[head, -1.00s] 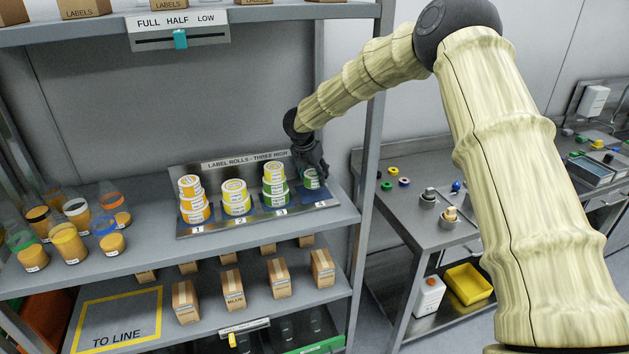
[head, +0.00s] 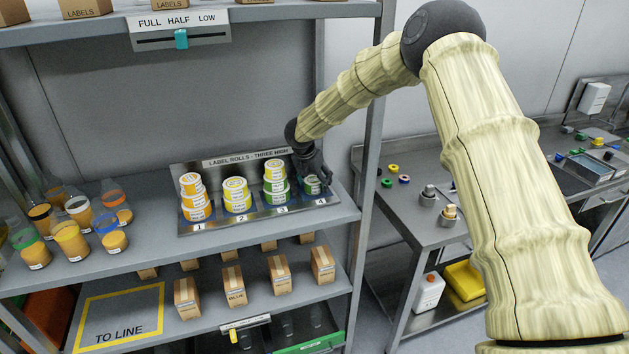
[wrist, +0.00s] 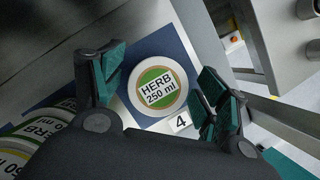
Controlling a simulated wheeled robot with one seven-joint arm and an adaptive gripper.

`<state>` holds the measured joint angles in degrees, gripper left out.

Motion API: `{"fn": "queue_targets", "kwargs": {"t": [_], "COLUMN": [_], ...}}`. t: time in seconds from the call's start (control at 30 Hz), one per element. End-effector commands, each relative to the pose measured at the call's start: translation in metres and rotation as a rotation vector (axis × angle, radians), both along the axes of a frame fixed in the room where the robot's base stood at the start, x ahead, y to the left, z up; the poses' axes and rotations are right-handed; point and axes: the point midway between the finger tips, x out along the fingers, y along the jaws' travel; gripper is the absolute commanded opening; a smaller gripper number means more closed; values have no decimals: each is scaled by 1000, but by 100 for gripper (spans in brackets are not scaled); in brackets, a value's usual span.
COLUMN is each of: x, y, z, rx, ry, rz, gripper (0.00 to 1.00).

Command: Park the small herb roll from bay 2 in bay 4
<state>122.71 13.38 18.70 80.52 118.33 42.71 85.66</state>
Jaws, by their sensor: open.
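A small herb roll (wrist: 158,88) with a green ring and a "HERB 250 ml" label lies flat on the blue pad of bay 4 (wrist: 182,122). It also shows in the head view (head: 313,186). My gripper (wrist: 158,92) is open above it, with one finger on each side of the roll; I cannot tell whether either finger touches it. In the head view my gripper (head: 313,170) is over bay 4 and partly covers the roll. Bay 2 holds a stack of yellow-labelled rolls (head: 236,196), with no green roll showing on it.
Bay 3, close to the left of my gripper, holds a stack with green rolls (head: 275,185). Bay 1 holds an orange stack (head: 194,198). Jars (head: 70,240) stand at the shelf's left. A shelf post (head: 366,150) rises right of bay 4.

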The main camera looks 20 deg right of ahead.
Motion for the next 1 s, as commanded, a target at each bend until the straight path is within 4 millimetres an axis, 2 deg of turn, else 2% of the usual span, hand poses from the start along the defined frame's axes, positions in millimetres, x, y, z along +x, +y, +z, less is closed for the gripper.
{"fn": "queue_targets", "kwargs": {"t": [0.27,0.8,1.0], "x": [-2,-26,-32], "y": [2,25,30], "z": [9,90,108], "rx": [0,1,0], "ry": [-1,-2,0], "rz": [0,0,-1], "gripper": [74,74,74]}}
